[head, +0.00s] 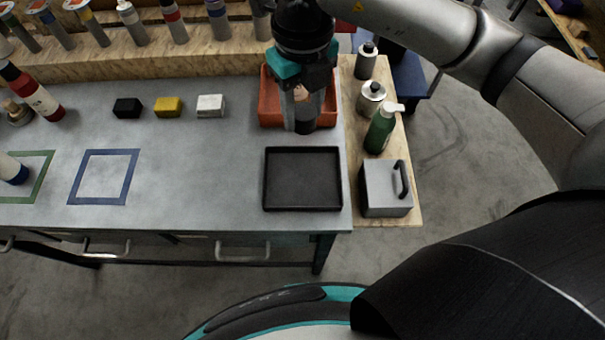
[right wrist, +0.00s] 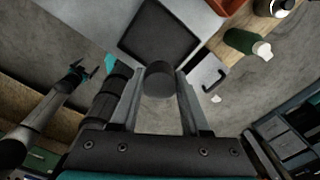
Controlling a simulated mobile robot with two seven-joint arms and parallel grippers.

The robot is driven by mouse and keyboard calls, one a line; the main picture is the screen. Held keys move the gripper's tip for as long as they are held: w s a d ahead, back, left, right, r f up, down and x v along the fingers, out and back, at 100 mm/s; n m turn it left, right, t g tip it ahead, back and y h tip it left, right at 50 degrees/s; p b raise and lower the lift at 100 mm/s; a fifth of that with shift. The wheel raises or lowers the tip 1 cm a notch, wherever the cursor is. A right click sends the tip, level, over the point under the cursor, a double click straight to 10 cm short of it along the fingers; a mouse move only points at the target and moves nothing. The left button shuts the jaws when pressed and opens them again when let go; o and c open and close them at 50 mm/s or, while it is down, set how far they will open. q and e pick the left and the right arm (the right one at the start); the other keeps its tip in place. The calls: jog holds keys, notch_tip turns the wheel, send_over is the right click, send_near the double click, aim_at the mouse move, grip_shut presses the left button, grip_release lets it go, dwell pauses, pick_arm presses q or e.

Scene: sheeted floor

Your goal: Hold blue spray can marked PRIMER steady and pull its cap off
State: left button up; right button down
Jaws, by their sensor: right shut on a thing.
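My right gripper (head: 305,122) is shut on a dark cylinder (right wrist: 159,82), which may be a cap; its marking is not readable. In the head view it is held in front of the orange bin. My left gripper (right wrist: 82,68) shows small in the right wrist view, with its fingers apart and nothing seen between them; it is outside the head view. A white can with a blue base (head: 12,169) is cut off by the left edge of the head view, at the green square outline. Its label and top are hidden, so I cannot tell if it reads PRIMER.
A black tray (head: 303,206) lies at the bench's right front, with the orange bin (head: 269,108) behind it. Black (head: 128,108), yellow (head: 168,107) and white (head: 210,106) blocks lie mid-bench. A red can (head: 38,97) stands left. Bottles and a grey box (head: 384,190) stand right.

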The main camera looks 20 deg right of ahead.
jog(key=shift+a+r+m, duration=0.1)
jog(key=shift+m, duration=0.3)
jog(key=shift+f, duration=0.2)
jog(key=b, duration=0.1)
send_over(302, 179)
notch_tip(302, 179, down, 16)
jog(key=shift+r, duration=0.1)
jog(key=shift+f+b, duration=0.35)
jog(key=shift+f, duration=1.6)
jog(key=shift+f, duration=0.2)
jog(key=shift+c, duration=1.9)
grip_release()
jog(key=shift+r, duration=0.2)
